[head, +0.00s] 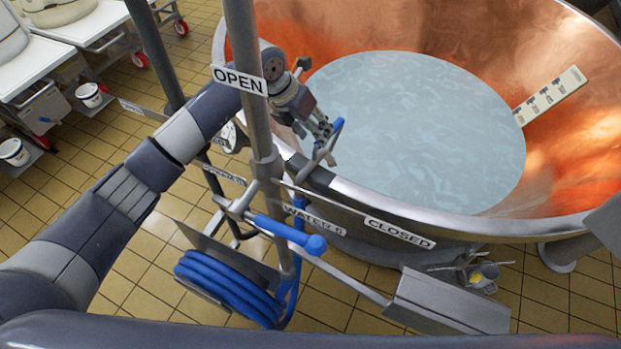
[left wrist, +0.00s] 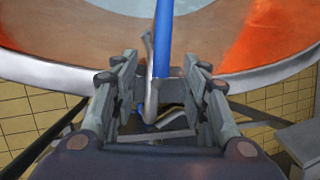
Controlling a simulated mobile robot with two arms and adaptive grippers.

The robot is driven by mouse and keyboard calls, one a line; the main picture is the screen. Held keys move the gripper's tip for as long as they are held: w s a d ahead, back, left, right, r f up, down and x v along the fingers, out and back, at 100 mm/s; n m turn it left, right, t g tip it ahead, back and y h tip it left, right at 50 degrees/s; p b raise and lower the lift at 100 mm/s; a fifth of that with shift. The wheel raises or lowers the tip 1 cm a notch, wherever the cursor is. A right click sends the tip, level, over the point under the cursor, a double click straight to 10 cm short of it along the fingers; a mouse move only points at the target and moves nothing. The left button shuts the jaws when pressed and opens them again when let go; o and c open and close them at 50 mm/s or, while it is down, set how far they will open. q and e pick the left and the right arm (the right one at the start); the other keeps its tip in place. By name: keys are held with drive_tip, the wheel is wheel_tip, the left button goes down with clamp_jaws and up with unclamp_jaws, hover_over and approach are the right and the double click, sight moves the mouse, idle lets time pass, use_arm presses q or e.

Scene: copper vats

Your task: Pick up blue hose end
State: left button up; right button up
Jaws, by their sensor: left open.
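My left gripper (head: 322,140) is open at the near rim of the copper vat, close to a small blue-tipped metal part (head: 337,127). In the left wrist view, a blue bar (left wrist: 163,40) and a bent metal rod (left wrist: 150,75) show between the open fingers of the left gripper (left wrist: 162,90); I cannot tell whether the bar is the hose end. A thick blue piece with a rounded end (head: 290,234) sits lower on the stand, above the coiled blue hose (head: 225,285). Nothing is visibly gripped. My right gripper is out of view.
The copper vat (head: 570,60) holds pale liquid (head: 420,120) and a measuring strip (head: 550,93). A metal post (head: 250,80) with an OPEN sign (head: 239,79) stands beside my left arm. A CLOSED sign (head: 399,233) is below the rim. White tables (head: 25,70) stand at upper left.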

use_arm(q)
drive_tip(key=shift+d+f, duration=0.25)
drive_tip(key=shift+f, duration=0.05)
drive_tip(key=p+x, duration=0.2)
drive_tip(key=x, duration=0.2)
drive_tip(key=shift+f, duration=0.15)
drive_tip(key=shift+w+d+f, duration=0.15)
drive_tip(key=shift+d+f, duration=0.05)
drive_tip(key=shift+f, duration=0.15)
clamp_jaws()
drive_tip(key=shift+r, duration=0.2)
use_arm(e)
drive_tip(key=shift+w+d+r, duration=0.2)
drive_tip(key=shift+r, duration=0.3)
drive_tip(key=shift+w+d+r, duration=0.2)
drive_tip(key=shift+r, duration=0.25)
